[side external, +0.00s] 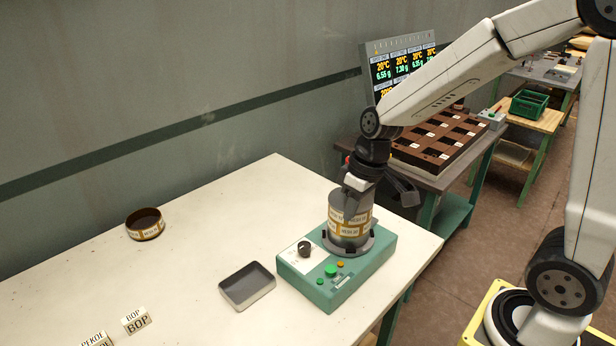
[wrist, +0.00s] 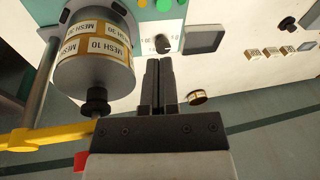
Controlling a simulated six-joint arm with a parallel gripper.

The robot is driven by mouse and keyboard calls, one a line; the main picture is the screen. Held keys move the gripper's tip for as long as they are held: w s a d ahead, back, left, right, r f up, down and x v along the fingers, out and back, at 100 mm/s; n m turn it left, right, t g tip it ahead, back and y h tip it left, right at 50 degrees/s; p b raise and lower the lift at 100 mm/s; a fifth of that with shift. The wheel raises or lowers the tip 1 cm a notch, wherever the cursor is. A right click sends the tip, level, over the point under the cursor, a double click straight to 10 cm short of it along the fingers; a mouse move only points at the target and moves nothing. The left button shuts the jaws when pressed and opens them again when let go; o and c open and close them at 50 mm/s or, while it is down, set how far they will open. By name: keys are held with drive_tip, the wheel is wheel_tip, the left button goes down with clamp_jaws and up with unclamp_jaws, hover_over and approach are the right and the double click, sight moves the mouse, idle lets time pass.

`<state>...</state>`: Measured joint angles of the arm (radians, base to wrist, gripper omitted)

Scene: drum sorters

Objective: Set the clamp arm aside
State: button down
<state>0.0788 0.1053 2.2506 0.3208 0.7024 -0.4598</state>
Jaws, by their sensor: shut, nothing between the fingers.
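In the wrist view the clamp arm is a yellow bar (wrist: 45,138) at the lower left, beside a grey post (wrist: 36,95). A black knob (wrist: 97,101) sits between the bar and the top of the sieve drum (wrist: 93,62). A red piece (wrist: 80,160) shows by the gripper body. In the side view the drum (side external: 349,217) stands upright on the green sorter base (side external: 338,266); my wrist hides most of the clamp.
A dark empty tray (side external: 247,286) lies left of the base. A round sieve ring (side external: 145,224) and label blocks (side external: 136,320) are on the white table (side external: 200,260). A brown compartment rack (side external: 437,140) and a display screen (side external: 402,68) stand behind. The table's middle is clear.

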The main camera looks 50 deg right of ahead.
drive_tip(key=w+d+r+n+g+y, duration=0.15)
drive_tip(key=w+r+n+y, duration=0.3)
drive_tip(key=w+r, duration=0.8)
drive_tip(key=w+d+m+g+h, duration=0.2)
drive_tip(key=d+m+h, duration=0.1)
drive_tip(key=d, duration=0.6)
drive_tip(key=w+d+m+g+h, duration=0.2)
drive_tip(key=d+m+h, duration=0.1)
drive_tip(key=d, duration=0.7)
drive_tip(key=shift+d+h, duration=0.2)
drive_tip(key=shift+h, duration=0.15)
drive_tip(key=shift+s+f, duration=0.1)
drive_tip(key=shift+f, duration=0.2)
drive_tip(key=s+f, duration=0.7)
drive_tip(key=f, duration=0.2)
drive_tip(key=shift+s, duration=0.3)
